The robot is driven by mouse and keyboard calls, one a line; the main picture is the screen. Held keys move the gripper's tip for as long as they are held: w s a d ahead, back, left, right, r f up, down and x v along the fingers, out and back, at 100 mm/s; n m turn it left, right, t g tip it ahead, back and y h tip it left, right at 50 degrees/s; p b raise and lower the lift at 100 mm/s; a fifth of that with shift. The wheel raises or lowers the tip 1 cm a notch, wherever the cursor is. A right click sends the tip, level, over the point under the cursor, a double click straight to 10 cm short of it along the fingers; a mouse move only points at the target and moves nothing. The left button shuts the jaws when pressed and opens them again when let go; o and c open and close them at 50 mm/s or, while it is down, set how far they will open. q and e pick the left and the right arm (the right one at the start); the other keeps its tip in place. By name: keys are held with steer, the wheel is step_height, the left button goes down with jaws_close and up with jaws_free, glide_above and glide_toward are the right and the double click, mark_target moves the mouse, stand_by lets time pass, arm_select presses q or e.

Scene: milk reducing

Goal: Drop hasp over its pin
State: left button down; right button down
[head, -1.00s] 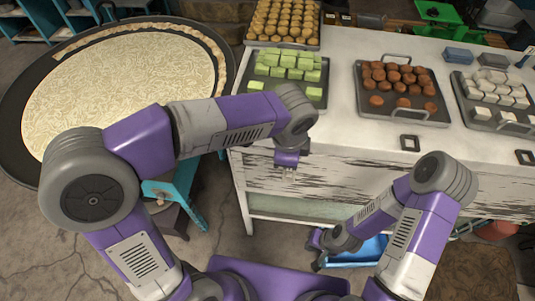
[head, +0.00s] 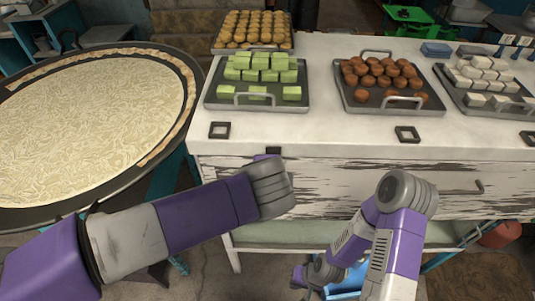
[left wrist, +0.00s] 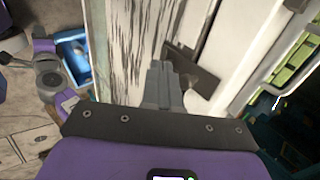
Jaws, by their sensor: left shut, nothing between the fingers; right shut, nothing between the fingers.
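A white worn cabinet (head: 330,180) stands ahead of me. Dark square frames, which look like hasps, lie near its front top edge, at the left (head: 219,130), middle (head: 406,134) and right (head: 528,138). A small dark piece (head: 273,150) sits at the front edge by my left wrist. In the left wrist view my left gripper (left wrist: 162,72) is shut and empty, beside a dark flat plate (left wrist: 190,68) at the cabinet edge; I cannot tell if they touch. My left arm hides these fingers in the head view. My right gripper (head: 300,277) is low, shut and empty. I cannot make out the pin.
Trays of green cubes (head: 210,98), brown sweets (head: 345,102) and white blocks (head: 445,90) stand on the cabinet. A big round pan (head: 40,213) is at the left. A blue bin (head: 348,282) is low near my right gripper.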

arm_select(q)
steer(key=shift+w+f, duration=0.2)
steer(key=shift+f, duration=0.2)
arm_select(e)
steer(key=shift+f, duration=0.2)
stand_by(0.3)
arm_select(q)
steer(key=s, duration=1.4)
steer(key=shift+a+p, duration=0.3)
arm_select(e)
steer(key=shift+s+a+r, duration=0.1)
steer(key=shift+s+r, duration=0.35)
steer(key=shift+s, duration=0.1)
